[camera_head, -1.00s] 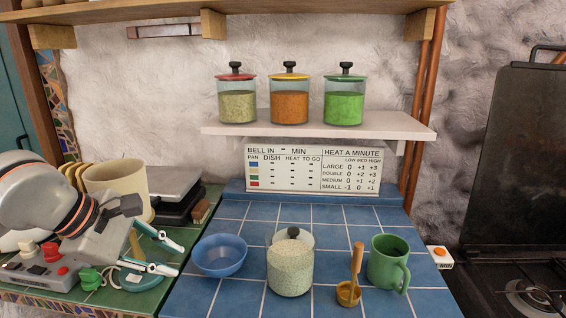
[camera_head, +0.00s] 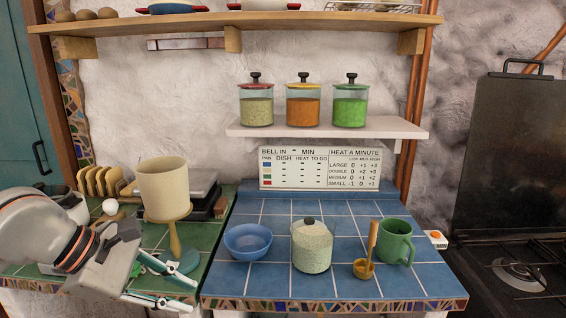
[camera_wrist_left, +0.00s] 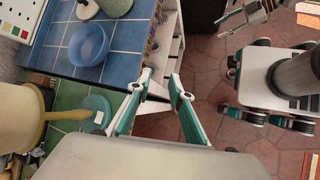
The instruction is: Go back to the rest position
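My left gripper (camera_head: 192,294) is at the lower left of the head view, in front of the green-tiled counter's edge. Its two fingers are apart with nothing between them. The left wrist view shows the same open fingers (camera_wrist_left: 160,78) with the red floor beyond. A gripper of mine, apparently the right one (camera_wrist_left: 246,14), shows at the top of the left wrist view; its opening is unclear. It is not in the head view.
A cream pot-like vessel on a stand (camera_head: 163,188) is close behind my left arm. A blue bowl (camera_head: 248,241), lidded jar (camera_head: 312,247), small ladle (camera_head: 363,268) and green mug (camera_head: 396,242) stand on blue tiles. Three jars (camera_head: 304,105) stand on the shelf (camera_head: 390,126).

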